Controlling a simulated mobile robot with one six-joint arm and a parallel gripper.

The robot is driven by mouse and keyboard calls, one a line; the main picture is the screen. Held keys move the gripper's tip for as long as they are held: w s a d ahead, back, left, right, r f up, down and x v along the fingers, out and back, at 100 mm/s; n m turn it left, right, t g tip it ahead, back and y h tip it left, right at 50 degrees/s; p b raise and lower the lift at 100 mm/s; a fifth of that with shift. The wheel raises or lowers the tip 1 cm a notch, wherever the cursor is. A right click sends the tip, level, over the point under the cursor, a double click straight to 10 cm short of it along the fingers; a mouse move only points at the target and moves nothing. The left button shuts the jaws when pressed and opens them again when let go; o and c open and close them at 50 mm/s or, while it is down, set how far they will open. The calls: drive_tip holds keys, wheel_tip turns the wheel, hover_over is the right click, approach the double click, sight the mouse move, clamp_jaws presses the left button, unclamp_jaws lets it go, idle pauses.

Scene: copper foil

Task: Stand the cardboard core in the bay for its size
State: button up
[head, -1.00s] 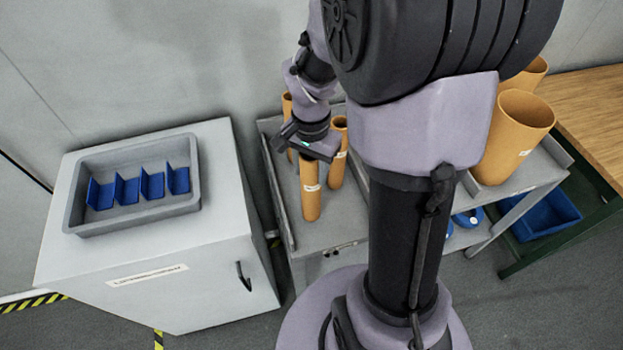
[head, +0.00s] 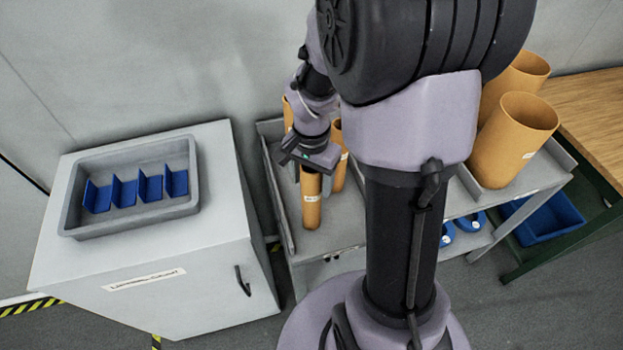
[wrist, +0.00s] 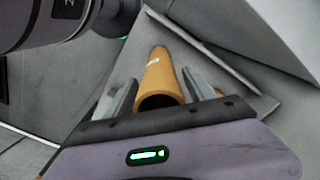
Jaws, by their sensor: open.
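A narrow cardboard core (head: 312,205) with a white label stands upright on the grey cart (head: 345,230), near its front left. My gripper (head: 309,168) is over its top, pointing down and open. In the wrist view the core (wrist: 160,75) lies between the two fingers, with its dark open end towards me; I cannot tell whether a finger touches it. Other narrow cores stand behind, one to the right (head: 338,160) and one to the left (head: 288,115), partly hidden by my arm. A grey tray (head: 75,222) with blue angled dividers (head: 124,190) sits on the cabinet.
Wide cardboard cores (head: 510,145) stand on the cart's right end. The grey cabinet (head: 185,290) with a labelled front is left of the cart. A wooden bench (head: 590,110) and a blue bin (head: 545,220) are at the right. Blue items (head: 468,222) lie on the lower shelf.

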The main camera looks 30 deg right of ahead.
wheel_tip(320, 180, up, 13)
drive_tip(key=p, duration=0.4)
drive_tip(key=s+a+r+n+t+y, duration=0.1)
drive_tip(key=s+a+r+n+t, duration=0.2)
drive_tip(key=a, duration=0.4)
drive_tip(key=s+a+r+n+t+y, duration=0.1)
drive_tip(key=s+a+r+n+t, duration=0.1)
drive_tip(key=s+a+r+n, duration=0.2)
drive_tip(key=s+a+r, duration=0.2)
drive_tip(key=s+a, duration=0.1)
drive_tip(key=s, duration=0.1)
drive_tip(key=shift+a+r+n+t, duration=0.35)
drive_tip(key=shift+n+t, duration=0.05)
drive_tip(key=shift+s+f, duration=0.1)
drive_tip(key=shift+s, duration=0.05)
